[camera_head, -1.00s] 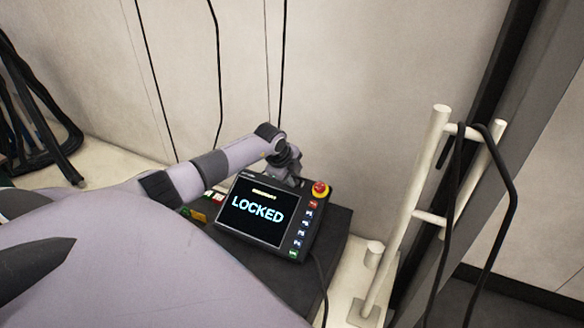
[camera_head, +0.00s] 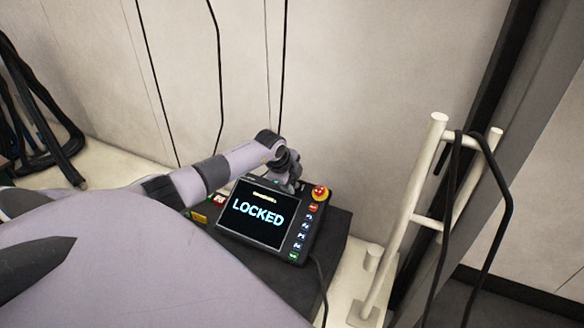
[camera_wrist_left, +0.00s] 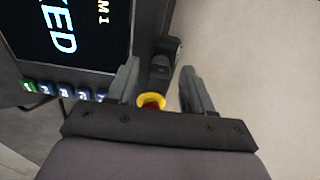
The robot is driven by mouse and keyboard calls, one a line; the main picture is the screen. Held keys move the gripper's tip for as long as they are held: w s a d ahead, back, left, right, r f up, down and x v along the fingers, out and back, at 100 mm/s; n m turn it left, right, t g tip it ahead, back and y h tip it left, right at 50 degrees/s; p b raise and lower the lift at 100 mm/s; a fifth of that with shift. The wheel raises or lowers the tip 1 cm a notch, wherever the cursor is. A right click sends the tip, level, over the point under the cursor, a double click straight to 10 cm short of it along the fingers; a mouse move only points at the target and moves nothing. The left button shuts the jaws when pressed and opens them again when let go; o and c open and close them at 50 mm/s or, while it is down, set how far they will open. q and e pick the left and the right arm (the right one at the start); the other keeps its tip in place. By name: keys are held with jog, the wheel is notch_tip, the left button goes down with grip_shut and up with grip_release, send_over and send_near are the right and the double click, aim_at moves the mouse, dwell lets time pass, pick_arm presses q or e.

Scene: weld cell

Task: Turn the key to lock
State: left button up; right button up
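The control pendant (camera_head: 257,215) lies tilted on a dark surface, and its screen reads LOCKED. In the left wrist view, part of the pendant screen (camera_wrist_left: 75,32) shows at the upper left. My left gripper (camera_head: 287,172) is at the pendant's top edge, left of the red and yellow stop button (camera_head: 320,192). In the left wrist view, the fingers of my left gripper (camera_wrist_left: 160,72) are apart. A dark block (camera_wrist_left: 159,70), perhaps the key switch, shows between them without clear contact. The key itself cannot be made out. My right gripper is not in view.
A column of small buttons (camera_head: 303,232) runs down the pendant's right side. A cable hangs from the pendant's lower right. A white rail frame (camera_head: 405,220) with black cables stands to the right. The pale wall (camera_head: 350,80) is close behind.

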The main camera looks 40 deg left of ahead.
pick_arm(q)
jog(key=shift+r, duration=0.1)
jog(key=p+v, duration=0.1)
jog(key=v, duration=0.6)
jog(key=shift+p, duration=0.3)
dwell(0.6)
